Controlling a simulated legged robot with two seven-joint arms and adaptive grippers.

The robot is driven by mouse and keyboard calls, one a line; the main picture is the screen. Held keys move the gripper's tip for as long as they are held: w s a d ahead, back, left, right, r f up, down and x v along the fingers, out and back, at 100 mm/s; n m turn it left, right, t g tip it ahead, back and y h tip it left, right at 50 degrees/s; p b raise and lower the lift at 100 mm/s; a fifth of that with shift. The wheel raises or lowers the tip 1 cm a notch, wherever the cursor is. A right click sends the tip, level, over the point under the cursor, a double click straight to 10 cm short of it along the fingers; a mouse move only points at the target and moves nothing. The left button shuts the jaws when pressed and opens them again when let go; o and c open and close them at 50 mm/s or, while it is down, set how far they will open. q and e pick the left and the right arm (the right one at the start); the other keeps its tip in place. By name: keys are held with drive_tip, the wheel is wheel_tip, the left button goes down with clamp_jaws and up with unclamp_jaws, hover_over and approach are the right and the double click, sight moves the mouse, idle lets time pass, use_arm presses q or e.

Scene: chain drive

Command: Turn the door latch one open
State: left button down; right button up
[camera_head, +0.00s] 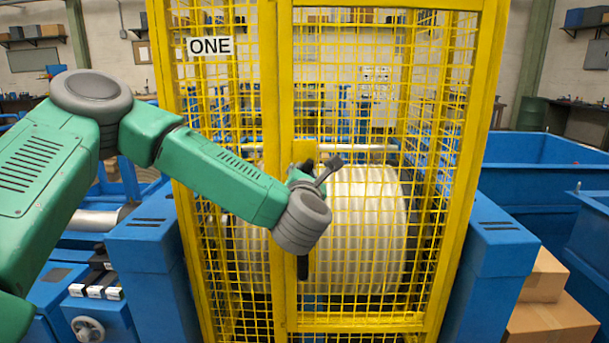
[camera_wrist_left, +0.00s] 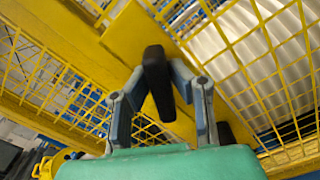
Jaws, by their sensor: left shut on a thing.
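The yellow mesh cage with the ONE sign (camera_head: 210,46) stands in front of me, and its door (camera_head: 390,322) looks closed. My left arm reaches across to the door's left frame post. My left gripper (camera_head: 316,172) is at the post, partly hidden behind my own wrist. In the left wrist view my left gripper (camera_wrist_left: 163,90) is shut on the black latch handle (camera_wrist_left: 156,72), with a grey finger on each side of it. The handle stands on a yellow plate (camera_wrist_left: 130,38) on the frame. My right gripper is not in view.
A large pale ribbed drum (camera_head: 370,225) is behind the mesh. Blue cabinets stand on both sides of the cage, one at the right (camera_head: 490,250). Cardboard boxes (camera_head: 545,320) lie at the lower right. A black bar (camera_head: 303,267) shows on the post below my wrist.

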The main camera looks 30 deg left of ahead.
use_arm(q)
drive_tip(key=m, duration=0.5)
drive_tip(key=shift+w+d+f+m, duration=0.1)
drive_tip(key=shift+f+m, duration=0.1)
drive_tip(key=shift+m, duration=0.1)
drive_tip(key=m+p, duration=0.1)
drive_tip(key=m, duration=0.5)
drive_tip(key=shift+f+p, duration=0.2)
drive_tip(key=shift+p, duration=0.2)
drive_tip(key=shift+m, duration=0.3)
drive_tip(key=c, duration=1.5)
unclamp_jaws()
drive_tip(key=shift+w+f, duration=0.1)
drive_tip(key=shift+w, duration=0.15)
drive_tip(key=shift+s, duration=0.3)
drive_tip(key=v, duration=1.1)
drive_tip(key=shift+s+f, duration=0.15)
